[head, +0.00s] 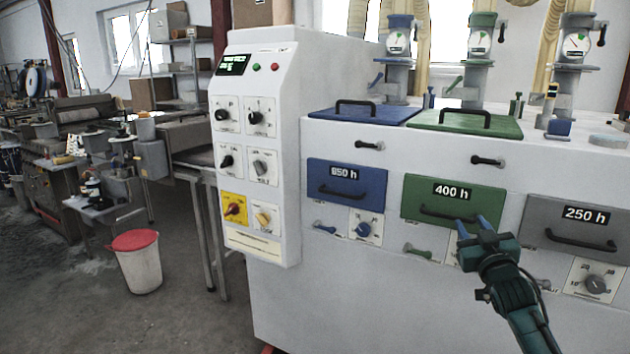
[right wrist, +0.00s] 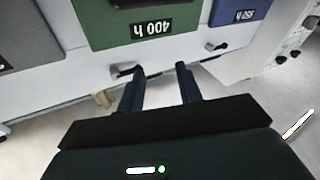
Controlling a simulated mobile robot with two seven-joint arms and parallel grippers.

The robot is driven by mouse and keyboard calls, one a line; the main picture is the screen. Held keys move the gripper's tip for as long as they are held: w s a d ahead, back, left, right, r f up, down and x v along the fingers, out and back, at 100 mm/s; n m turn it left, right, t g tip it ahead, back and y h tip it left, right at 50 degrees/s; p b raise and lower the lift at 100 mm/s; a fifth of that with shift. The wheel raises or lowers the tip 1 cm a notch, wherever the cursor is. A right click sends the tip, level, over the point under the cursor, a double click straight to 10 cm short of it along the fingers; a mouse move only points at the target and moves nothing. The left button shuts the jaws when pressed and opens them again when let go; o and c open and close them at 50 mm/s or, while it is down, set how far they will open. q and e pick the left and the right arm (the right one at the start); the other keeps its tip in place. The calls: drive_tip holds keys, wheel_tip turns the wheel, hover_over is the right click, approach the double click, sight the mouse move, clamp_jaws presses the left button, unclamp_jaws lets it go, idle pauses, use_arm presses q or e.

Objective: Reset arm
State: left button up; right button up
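My right gripper (head: 473,222) is in front of the green panel (head: 474,195) marked 400 h, near the right end of its dark handle. Its two blue fingers are apart with nothing between them. I cannot tell whether a fingertip touches the machine. My left gripper is in neither view.
A white bin (head: 140,268) with a red lid stands on the open floor at left.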

drive_tip(key=s+a+f+n+g+y, duration=0.1)
drive_tip(key=s+a+f+g, duration=0.25)
drive_tip(key=s+f, duration=0.45)
drive_tip(key=s+a+f+n+g+y, duration=0.15)
drive_tip(key=s+a+f, duration=0.3)
drive_tip(key=f, duration=0.85)
drive_tip(key=s+a+f+g, duration=0.1)
drive_tip(key=s+a+f, duration=0.2)
drive_tip(key=s, duration=0.6)
drive_tip(key=s+a+f+m+g+y, duration=0.1)
drive_tip(key=s+a+f, duration=0.2)
drive_tip(key=s, duration=0.6)
drive_tip(key=s+a+f+g+y, duration=0.1)
drive_tip(key=s+a+f+g, duration=0.1)
drive_tip(key=s+a, duration=0.4)
drive_tip(key=s+f, duration=0.1)
drive_tip(key=s, duration=0.2)
drive_tip(key=shift+f+m, duration=0.3)
drive_tip(key=shift+m, duration=0.05)
